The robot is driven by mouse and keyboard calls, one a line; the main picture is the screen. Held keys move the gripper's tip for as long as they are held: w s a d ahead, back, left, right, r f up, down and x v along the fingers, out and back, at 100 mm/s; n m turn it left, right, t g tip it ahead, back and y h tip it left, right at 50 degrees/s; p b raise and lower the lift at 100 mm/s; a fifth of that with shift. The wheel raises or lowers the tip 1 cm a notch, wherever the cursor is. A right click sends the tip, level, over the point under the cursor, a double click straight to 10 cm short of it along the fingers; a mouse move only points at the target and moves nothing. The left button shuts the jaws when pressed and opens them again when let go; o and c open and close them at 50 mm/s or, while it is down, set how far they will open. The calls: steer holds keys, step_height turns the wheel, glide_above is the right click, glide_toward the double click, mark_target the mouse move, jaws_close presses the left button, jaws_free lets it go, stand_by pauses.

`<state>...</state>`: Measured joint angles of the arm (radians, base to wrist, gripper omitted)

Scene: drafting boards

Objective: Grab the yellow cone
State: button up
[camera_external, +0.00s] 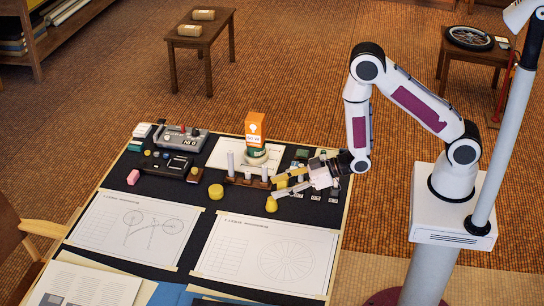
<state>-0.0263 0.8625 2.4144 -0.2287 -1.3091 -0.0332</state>
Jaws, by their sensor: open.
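The yellow cone (271,204) is small and stands on the dark board near the right half of the table. My gripper (277,187) reaches in from the right, with its two fingers spread. The fingertips are just above and beside the cone, close to its tip. From this angle I cannot tell whether a finger touches the cone. Nothing shows between the fingers for certain.
A yellow cylinder (216,191) stands left of the cone. A rack with pale pegs (247,180) and an orange box (255,128) stand behind. Drawing sheets (267,254) lie in front. Electronic devices (170,165) sit at the back left.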

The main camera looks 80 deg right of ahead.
mark_target(272, 199)
steer(key=shift+f, duration=1.05)
steer(key=shift+f, duration=0.1)
steer(key=shift+f, duration=1.4)
steer(key=shift+x, duration=1.5)
steer(key=c, duration=1.2)
